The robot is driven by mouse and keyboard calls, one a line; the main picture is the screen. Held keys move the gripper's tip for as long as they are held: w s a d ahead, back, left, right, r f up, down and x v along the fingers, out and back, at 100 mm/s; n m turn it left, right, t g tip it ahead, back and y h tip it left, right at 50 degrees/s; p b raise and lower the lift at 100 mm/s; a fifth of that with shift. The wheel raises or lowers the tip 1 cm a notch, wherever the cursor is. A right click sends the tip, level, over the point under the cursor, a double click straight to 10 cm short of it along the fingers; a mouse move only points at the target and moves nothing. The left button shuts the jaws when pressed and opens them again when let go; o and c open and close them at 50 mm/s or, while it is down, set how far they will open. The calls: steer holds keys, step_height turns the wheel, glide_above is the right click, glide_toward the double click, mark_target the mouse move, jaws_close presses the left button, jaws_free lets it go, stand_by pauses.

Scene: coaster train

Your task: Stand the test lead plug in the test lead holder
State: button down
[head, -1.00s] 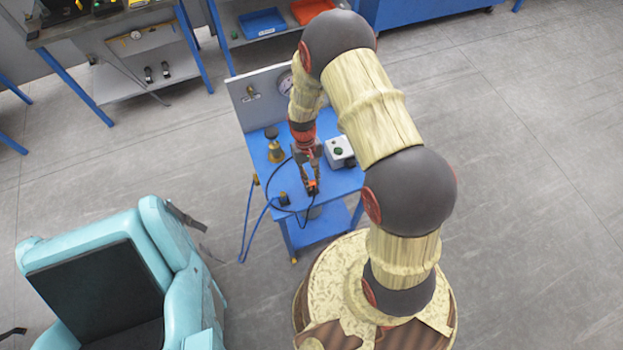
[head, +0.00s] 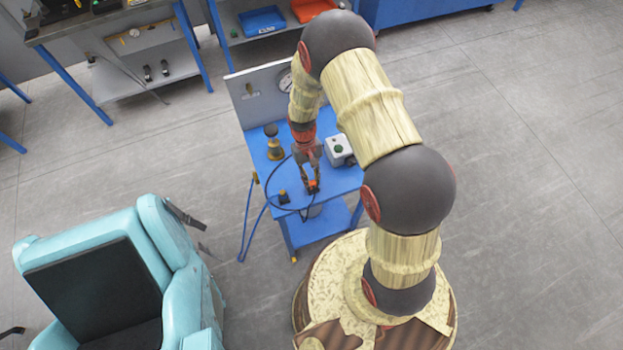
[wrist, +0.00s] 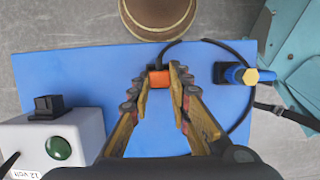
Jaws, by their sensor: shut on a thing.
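The orange test lead plug (wrist: 158,78) is between the fingertips of my gripper (wrist: 160,73), which is shut on it. In the head view my gripper (head: 312,183) is low over the front part of the blue table (head: 345,180). A black lead (wrist: 195,42) runs from the plug and loops to the right in the wrist view. A small black block, seemingly the test lead holder (wrist: 219,73), is to the right of the plug and apart from it. It also shows in the head view (head: 284,197). The fingers partly hide the plug, and its lower end is unclear.
A grey box with a green button (head: 340,150) stands on the table, right of my gripper in the head view. A brass-coloured item with a black top (head: 273,142) stands behind left. A panel with a gauge (head: 262,95) edges the back. A turquoise chair (head: 130,240) is at left.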

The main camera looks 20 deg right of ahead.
steer(key=shift+f+b, duration=0.35)
steer(key=shift+f, duration=0.1)
steer(key=c, duration=1.6)
jaws_free()
steer(key=v, duration=1.2)
